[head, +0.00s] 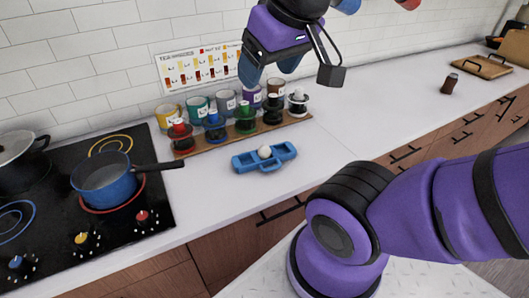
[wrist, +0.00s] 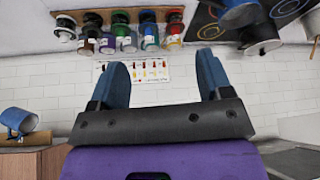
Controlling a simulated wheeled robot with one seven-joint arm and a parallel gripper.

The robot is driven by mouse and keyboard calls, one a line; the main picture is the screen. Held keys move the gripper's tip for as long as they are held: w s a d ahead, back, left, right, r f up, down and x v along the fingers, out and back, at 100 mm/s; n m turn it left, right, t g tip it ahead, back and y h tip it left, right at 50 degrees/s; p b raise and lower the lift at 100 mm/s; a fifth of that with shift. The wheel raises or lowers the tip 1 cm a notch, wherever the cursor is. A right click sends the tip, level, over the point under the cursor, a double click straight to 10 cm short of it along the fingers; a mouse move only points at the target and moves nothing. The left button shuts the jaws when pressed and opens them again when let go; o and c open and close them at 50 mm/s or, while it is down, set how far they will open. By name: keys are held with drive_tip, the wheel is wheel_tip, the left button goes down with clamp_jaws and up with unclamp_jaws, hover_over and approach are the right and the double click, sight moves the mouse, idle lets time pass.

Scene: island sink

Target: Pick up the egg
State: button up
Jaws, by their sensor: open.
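A small white egg (head: 265,152) sits in the middle of a blue tray-like holder (head: 243,164) on the white counter in the head view. My gripper (head: 270,72) is high above the counter, in front of the tiled wall, well above and apart from the egg. Its two blue fingers are spread apart with nothing between them, as the wrist view also shows (wrist: 163,65). I do not see the egg in the wrist view, which looks towards the wall and appears upside down.
A wooden rack (head: 245,136) with several coloured cups stands behind the holder. A blue saucepan (head: 106,184) is on the black stove (head: 85,255) at left, its handle pointing towards the rack. A brown jar (head: 449,84) stands far right. Counter right of the holder is clear.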

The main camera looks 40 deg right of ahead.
drive_tip(key=n+g+y, duration=0.2)
drive_tip(key=n+g, duration=0.3)
drive_tip(key=n, duration=0.7)
hover_over(265, 145)
drive_tip(key=s+a, duration=0.2)
wheel_tip(265, 145, down, 16)
drive_tip(key=w+d+f+n+y, duration=0.25)
drive_tip(key=d+f+n, duration=0.35)
drive_tip(key=f, duration=0.4)
drive_tip(key=x, duration=0.9)
drive_tip(key=shift+s+a+f, duration=0.2)
drive_tip(key=shift+s+f, duration=0.05)
drive_tip(key=shift+f, duration=0.1)
drive_tip(key=c, duration=0.7)
